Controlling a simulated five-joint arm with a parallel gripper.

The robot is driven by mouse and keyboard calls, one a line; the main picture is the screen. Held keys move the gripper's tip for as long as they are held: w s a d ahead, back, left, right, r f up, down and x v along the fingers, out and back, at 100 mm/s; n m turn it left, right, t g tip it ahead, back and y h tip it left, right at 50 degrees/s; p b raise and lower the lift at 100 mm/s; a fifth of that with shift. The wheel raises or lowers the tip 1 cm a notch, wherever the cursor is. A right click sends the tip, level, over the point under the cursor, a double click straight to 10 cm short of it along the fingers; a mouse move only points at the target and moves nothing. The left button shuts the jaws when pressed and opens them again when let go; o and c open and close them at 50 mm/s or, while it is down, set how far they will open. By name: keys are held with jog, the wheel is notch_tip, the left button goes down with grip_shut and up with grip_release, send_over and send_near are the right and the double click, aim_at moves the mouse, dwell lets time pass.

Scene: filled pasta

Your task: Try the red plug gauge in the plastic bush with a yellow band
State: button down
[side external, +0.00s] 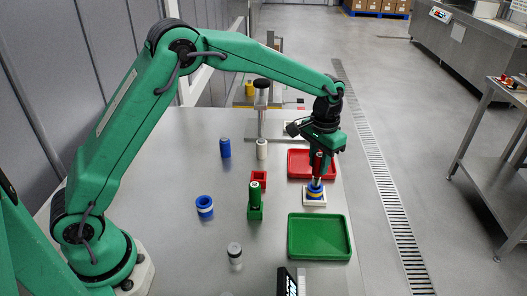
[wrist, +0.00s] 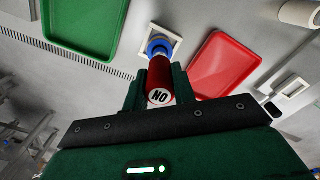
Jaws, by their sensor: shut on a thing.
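My gripper (side external: 318,168) is shut on the red plug gauge (wrist: 159,76) and points down. The gauge's end, marked "NO", faces the wrist camera. The blue plastic bush with a yellow band (side external: 315,189) stands on a white square pad (side external: 315,202), directly below the gauge. In the wrist view, the blue bush (wrist: 159,46) shows just past the gauge's far end, on the white pad (wrist: 176,40). The gauge's lower end is at the bush's mouth; I cannot tell whether it is inside.
A red tray (side external: 297,171) lies behind the bush and a green tray (side external: 318,257) in front. A green gauge (side external: 255,190) stands in a green block (side external: 255,214), near a red block (side external: 259,175). A blue ring bush (side external: 204,206) and a blue cylinder (side external: 225,148) stand left.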

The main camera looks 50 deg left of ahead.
jog(key=shift+f, duration=1.25)
dwell(1.1)
jog(key=shift+r, duration=0.2)
dwell(0.8)
jog(key=shift+r, duration=3.05)
